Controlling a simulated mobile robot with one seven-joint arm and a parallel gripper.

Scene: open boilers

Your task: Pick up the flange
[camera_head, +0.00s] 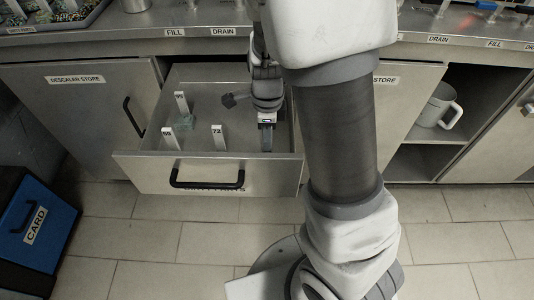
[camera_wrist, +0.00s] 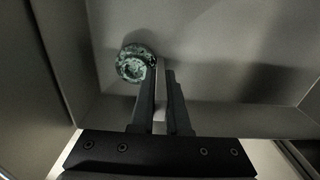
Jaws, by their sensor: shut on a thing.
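The flange (camera_wrist: 128,64), a mottled green round piece with a central hollow, shows in the wrist view against the grey drawer interior. Its right edge meets the tips of my gripper (camera_wrist: 160,72), whose two dark fingers are close together with a narrow gap. The exact grip on the rim is hard to see. In the head view my gripper (camera_head: 267,138) points down into the right part of the open drawer (camera_head: 150,176). The flange cannot be made out beside it there.
White posts marked 95 (camera_head: 181,103), 65 (camera_head: 170,138) and 72 (camera_head: 218,137) stand in the drawer's left half, with a small greenish piece (camera_head: 186,121) among them. The counter edge (camera_head: 120,39) overhangs the drawer. A blue card bin (camera_head: 40,232) stands at left.

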